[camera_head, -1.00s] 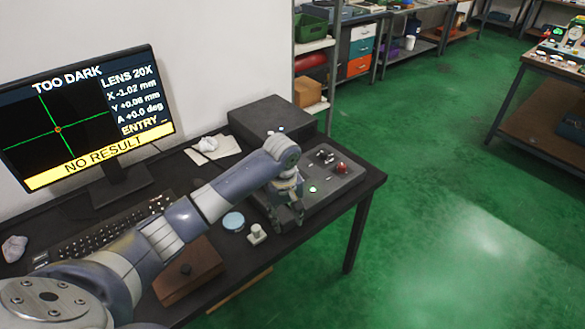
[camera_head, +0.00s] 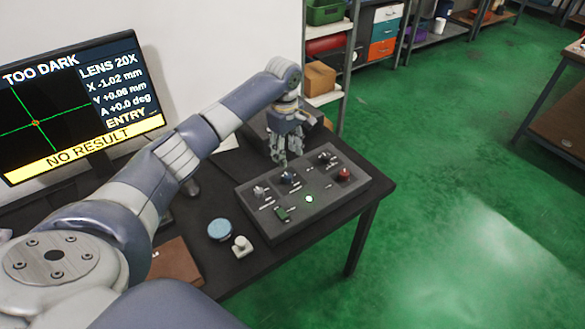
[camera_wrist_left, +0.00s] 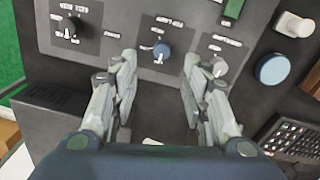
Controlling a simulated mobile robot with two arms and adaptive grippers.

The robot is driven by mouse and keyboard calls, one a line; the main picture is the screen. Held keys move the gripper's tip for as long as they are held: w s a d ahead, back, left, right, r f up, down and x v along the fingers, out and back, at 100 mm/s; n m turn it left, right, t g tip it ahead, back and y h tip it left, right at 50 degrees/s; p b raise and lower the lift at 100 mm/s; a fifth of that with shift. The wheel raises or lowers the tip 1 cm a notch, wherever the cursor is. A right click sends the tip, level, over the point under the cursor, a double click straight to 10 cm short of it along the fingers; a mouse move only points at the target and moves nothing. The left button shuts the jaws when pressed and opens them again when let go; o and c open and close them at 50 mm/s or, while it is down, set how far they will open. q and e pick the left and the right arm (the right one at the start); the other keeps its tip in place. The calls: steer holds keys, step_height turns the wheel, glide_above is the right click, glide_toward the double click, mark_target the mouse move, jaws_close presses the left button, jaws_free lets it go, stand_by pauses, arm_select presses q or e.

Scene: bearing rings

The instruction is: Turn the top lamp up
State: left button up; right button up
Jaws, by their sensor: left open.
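The control panel (camera_head: 300,226) lies on the dark table. It carries a grey knob (camera_head: 260,191), a blue knob (camera_head: 289,176), a black knob (camera_head: 325,158) and a red knob (camera_head: 344,174). My left gripper (camera_head: 280,161) is open above the panel's back edge, by the blue knob. In the left wrist view the blue knob (camera_wrist_left: 161,50) shows between the spread fingertips (camera_wrist_left: 160,66), with the grey knob (camera_wrist_left: 218,68) near one finger. My right gripper is not in view.
The monitor (camera_head: 70,100) reads "TOO DARK" and "NO RESULT". Floor to the right is clear.

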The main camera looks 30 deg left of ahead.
mark_target(288, 176)
arm_select(q)
steer(key=f, duration=0.3)
steer(key=shift+s, duration=0.35)
step_height(288, 176, down, 3)
steer(key=shift+w+f, duration=0.3)
steer(key=shift+f, duration=1.3)
steer(key=shift+c, duration=0.4)
steer(key=c, duration=0.9)
steer(key=shift+d, duration=0.1)
jaws_close()
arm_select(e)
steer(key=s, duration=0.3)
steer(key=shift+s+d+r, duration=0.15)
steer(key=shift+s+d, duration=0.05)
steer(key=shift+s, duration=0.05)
